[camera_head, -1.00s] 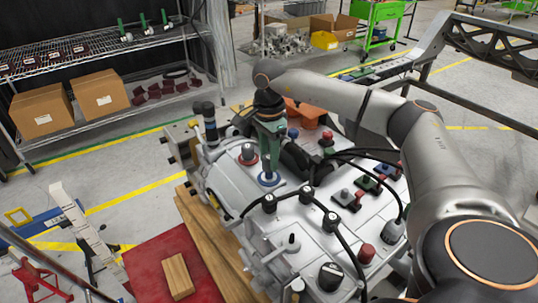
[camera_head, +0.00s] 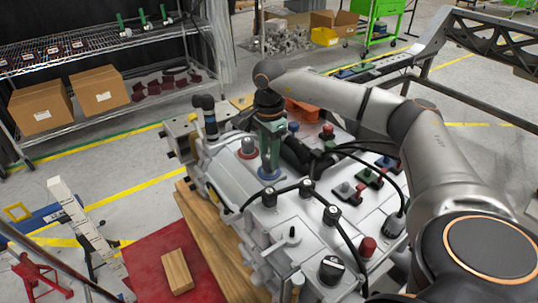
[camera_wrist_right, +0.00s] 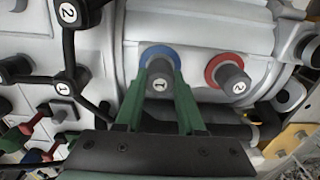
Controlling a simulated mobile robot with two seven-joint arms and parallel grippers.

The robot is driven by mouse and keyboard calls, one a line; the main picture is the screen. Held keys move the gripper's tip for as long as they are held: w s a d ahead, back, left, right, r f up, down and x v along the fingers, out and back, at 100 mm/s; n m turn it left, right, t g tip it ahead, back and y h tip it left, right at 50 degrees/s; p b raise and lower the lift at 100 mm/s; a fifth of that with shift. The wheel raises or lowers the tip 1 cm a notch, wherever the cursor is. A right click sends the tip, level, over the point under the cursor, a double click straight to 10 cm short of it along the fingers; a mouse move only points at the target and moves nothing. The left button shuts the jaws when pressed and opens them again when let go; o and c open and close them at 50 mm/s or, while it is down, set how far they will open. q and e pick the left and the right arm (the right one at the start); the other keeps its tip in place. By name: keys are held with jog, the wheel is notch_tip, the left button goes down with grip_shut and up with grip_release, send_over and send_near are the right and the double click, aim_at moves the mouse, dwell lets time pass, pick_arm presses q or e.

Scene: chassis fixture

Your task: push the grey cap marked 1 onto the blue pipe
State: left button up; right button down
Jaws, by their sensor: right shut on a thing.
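The grey cap marked 1 (camera_wrist_right: 160,82) is between the green fingers of my right gripper (camera_wrist_right: 160,92), which is shut on it. The blue ring of the blue pipe (camera_wrist_right: 158,53) shows around the cap's far end in the wrist view. In the head view my right gripper (camera_head: 269,160) points down at the blue ring (camera_head: 269,174) on the grey chassis. The cap lines up with the blue pipe; the fingers partly hide it, and I cannot tell how deep it sits. My left gripper is not in view.
A grey cap marked 2 (camera_wrist_right: 234,81) stands in a red ring (camera_wrist_right: 225,66) beside the blue one. Black cables with numbered connectors (camera_head: 331,215) cross the chassis. Several colored caps and switches (camera_head: 367,175) sit to the right. A wooden block (camera_head: 177,271) lies on a red mat.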

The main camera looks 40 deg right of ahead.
jog(key=shift+f, duration=0.45)
jog(key=shift+c, duration=2.2)
grip_release()
jog(key=shift+r, duration=0.1)
notch_tip(320, 180, up, 6)
jog(key=p, duration=0.4)
jog(key=shift+p, duration=0.35)
